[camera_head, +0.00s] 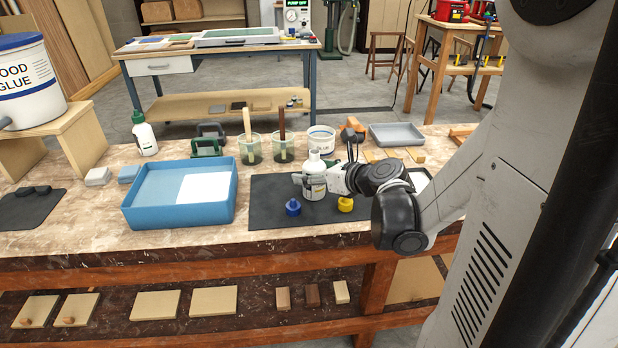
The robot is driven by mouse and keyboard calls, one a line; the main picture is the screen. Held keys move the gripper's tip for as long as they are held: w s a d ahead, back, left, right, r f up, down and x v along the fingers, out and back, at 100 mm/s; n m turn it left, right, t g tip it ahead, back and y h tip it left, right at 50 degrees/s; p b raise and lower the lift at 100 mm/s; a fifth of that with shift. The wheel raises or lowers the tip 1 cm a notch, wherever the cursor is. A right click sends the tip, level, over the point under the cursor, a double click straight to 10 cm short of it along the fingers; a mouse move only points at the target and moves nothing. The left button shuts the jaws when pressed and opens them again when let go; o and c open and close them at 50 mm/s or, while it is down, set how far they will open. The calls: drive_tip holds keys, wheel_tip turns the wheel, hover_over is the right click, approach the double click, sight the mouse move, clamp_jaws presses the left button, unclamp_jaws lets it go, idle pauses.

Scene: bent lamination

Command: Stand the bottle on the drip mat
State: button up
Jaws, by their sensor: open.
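A white bottle (314,187) with a label stands upright on a large dark mat (268,188) at the middle of the bench. My gripper (319,179) reaches in from the right at the bottle's body, with its jaws open. A finger shows at the bottle's left side; whether either finger touches it, I cannot tell. A smaller dark mat (22,214) with black lumps at its back lies at the left end. Which mat is the drip mat is not clear. Another white bottle (146,141) with a dark cap stands at the back left.
A blue cap (293,208) and a yellow cap (345,204) lie on the large mat. A blue tray (178,218) with a white sheet stands left of it. Cups with sticks (250,153) and a white tub (322,136) stand behind. A glue bucket (30,85) sits on a wooden stand at left.

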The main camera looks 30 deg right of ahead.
drive_tip(key=shift+c, duration=0.4)
drive_tip(key=c, duration=1.5)
